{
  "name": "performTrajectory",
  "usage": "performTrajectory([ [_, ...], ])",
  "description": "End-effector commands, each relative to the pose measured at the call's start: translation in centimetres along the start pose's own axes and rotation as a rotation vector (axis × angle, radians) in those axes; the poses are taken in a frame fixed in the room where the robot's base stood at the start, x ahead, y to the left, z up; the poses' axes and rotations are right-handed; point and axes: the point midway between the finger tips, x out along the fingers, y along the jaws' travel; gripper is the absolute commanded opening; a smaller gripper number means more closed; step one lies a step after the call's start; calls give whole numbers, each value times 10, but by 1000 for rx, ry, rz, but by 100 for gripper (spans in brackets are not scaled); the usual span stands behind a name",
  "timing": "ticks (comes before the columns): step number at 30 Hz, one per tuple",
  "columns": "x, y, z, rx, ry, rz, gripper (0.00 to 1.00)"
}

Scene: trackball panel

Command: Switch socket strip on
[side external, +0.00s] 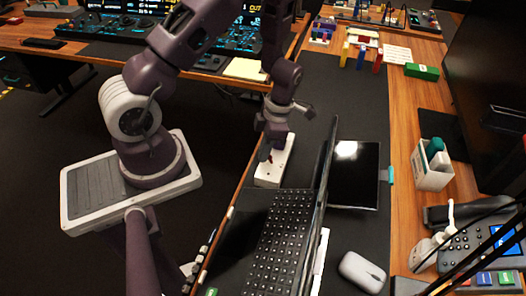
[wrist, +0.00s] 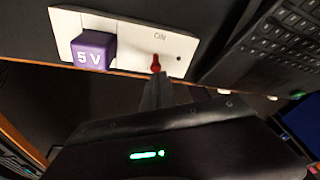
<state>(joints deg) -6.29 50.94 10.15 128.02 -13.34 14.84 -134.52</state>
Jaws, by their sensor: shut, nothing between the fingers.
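The white socket strip (side external: 270,174) lies on the dark desk mat, beside the laptop's keyboard. In the wrist view the strip (wrist: 128,42) has a purple block marked 5 V (wrist: 94,50) at its left part. A small red switch (wrist: 156,63) sits on the strip below a printed ON label (wrist: 159,36). My gripper (wrist: 156,78) is shut and empty, its fingertips right at the red switch. I cannot tell whether they touch it. In the side view my gripper (side external: 267,150) is over the strip and hides part of it.
The open laptop (side external: 283,232) stands close to the strip, with its screen rising on the right. A dark tablet (side external: 355,175) and a mouse (side external: 362,271) lie beyond it. Several coloured blocks stand at the back. The mat behind the strip is mostly clear.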

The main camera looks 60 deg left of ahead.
Motion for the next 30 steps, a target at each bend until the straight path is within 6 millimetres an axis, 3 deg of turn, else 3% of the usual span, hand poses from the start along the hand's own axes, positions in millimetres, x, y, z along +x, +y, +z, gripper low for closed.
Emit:
performTrajectory([
  [7, -4, -4, 7, -15, 110, 58, 0],
  [14, -8, -8, 15, -16, 107, 54, 0],
  [30, -19, -9, 12, -18, 106, 52, 0],
])
